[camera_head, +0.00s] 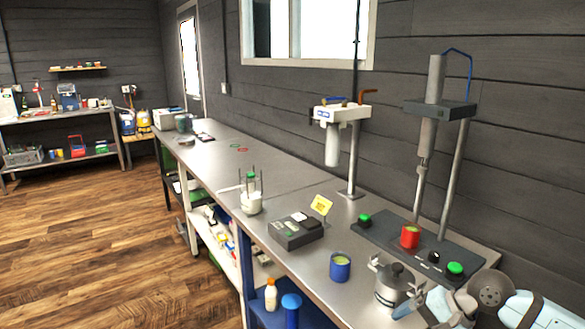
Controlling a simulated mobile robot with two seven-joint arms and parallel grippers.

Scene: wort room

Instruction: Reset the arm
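My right arm comes in at the bottom right corner, with pale grey and light blue links. Its front end, with the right gripper (412,300), is beside a small silver lidded pot (391,294) near the bench's front edge. The fingers are hard to make out against the pot, so I cannot tell whether they are open, shut or touching it. My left arm and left gripper are not in view.
On the long metal bench (290,180) stand a blue cup (340,267), a dark box device (296,232), a press with a red cup (410,236) and green buttons, and a white filter stand (343,113). Wooden floor (90,240) is clear at left.

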